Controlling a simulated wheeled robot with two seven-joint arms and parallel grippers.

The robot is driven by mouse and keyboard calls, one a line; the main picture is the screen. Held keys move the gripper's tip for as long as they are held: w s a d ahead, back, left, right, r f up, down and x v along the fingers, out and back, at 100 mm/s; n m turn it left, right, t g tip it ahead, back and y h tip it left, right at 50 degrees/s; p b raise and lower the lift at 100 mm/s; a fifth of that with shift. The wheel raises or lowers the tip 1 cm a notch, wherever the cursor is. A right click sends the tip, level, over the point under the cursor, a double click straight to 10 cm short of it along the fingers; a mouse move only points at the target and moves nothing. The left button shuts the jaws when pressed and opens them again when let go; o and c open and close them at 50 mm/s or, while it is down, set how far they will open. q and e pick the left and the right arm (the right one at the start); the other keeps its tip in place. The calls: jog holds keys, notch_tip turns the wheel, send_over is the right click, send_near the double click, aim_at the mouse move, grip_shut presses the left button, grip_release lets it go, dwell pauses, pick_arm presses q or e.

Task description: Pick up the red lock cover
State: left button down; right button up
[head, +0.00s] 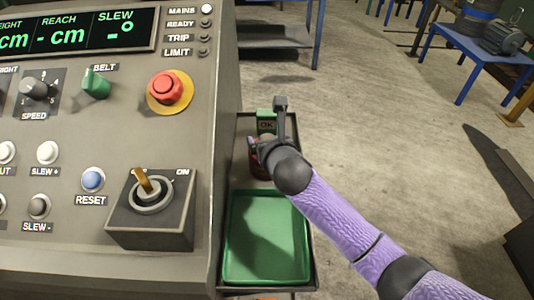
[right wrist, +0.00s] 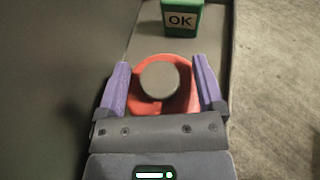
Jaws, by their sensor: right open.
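In the head view, only a small dark red edge of the cover (head: 257,168) shows, on the side shelf beside the console. My right gripper (head: 262,145) is over it there and hides most of it. My left gripper is not in view.
A green block marked OK (right wrist: 180,17) stands just beyond the cover. A green tray (head: 268,238) lies on the near part of the shelf. The grey console (head: 120,130), with an emergency button and key switch, rises close on the left. Open floor lies to the right.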

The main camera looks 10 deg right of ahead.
grip_shut()
